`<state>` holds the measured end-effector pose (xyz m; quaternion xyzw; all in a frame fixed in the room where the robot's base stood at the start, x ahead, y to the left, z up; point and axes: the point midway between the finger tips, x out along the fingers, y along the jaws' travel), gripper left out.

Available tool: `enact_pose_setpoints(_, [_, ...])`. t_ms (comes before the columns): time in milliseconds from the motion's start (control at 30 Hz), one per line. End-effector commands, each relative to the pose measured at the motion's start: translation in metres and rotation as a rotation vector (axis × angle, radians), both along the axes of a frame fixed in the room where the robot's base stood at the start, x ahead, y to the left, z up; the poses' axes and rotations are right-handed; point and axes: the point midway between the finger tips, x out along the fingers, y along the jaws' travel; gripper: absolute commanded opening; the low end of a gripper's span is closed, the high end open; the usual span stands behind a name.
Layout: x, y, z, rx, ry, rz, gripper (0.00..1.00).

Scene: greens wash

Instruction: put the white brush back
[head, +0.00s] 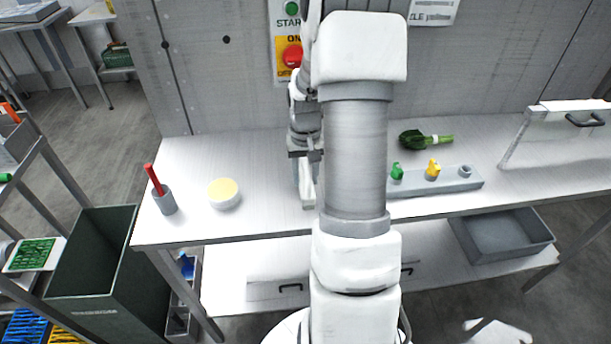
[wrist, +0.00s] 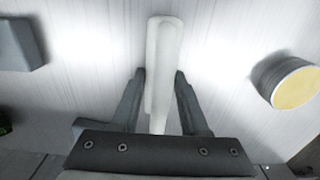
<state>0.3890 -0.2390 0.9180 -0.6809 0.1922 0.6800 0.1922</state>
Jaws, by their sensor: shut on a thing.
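The white brush (wrist: 164,65) is a long pale bar with a rounded end, standing out between my fingers in the wrist view. My gripper (wrist: 157,88) is shut on it. In the head view the brush (head: 306,188) shows beside my arm, low over or on the worktop; I cannot tell if it touches. A grey rack (head: 408,188) lies to the right on the worktop. It holds a green piece (head: 397,171) and a yellow piece (head: 433,169); a grey ring-like socket (head: 465,171) at its right end looks empty.
A yellow-topped round tub (head: 224,195) and a grey cup (head: 166,203) with a red stick stand at the left of the worktop (head: 270,220). A leafy green bundle (head: 425,139) lies behind the rack. A dark bin (head: 90,265) stands at the table's left.

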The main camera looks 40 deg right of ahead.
Motion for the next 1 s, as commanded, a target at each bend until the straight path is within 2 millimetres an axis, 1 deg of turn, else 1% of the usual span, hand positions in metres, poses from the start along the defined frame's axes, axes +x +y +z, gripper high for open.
enact_pose_setpoints(167, [0.000,0.000,0.000,0.000,0.000,0.000,0.00])
enact_pose_setpoints(200, [0.000,0.000,0.000,0.000,0.000,0.000,0.49])
enact_pose_setpoints(333, [0.000,0.000,0.000,0.000,0.000,0.000,0.73])
enact_pose_setpoints(367, [0.000,0.000,0.000,0.000,0.000,0.000,0.74])
enact_pose_setpoints(633, [0.000,0.000,0.002,0.000,0.000,0.000,0.74])
enact_pose_setpoints(733, [0.000,0.000,0.009,-0.002,-0.002,0.001,0.74])
enact_pose_setpoints(867, [0.001,-0.001,0.030,-0.004,-0.005,0.001,0.74])
enact_pose_setpoints(1000, [0.001,-0.001,0.061,-0.004,-0.005,0.000,0.74])
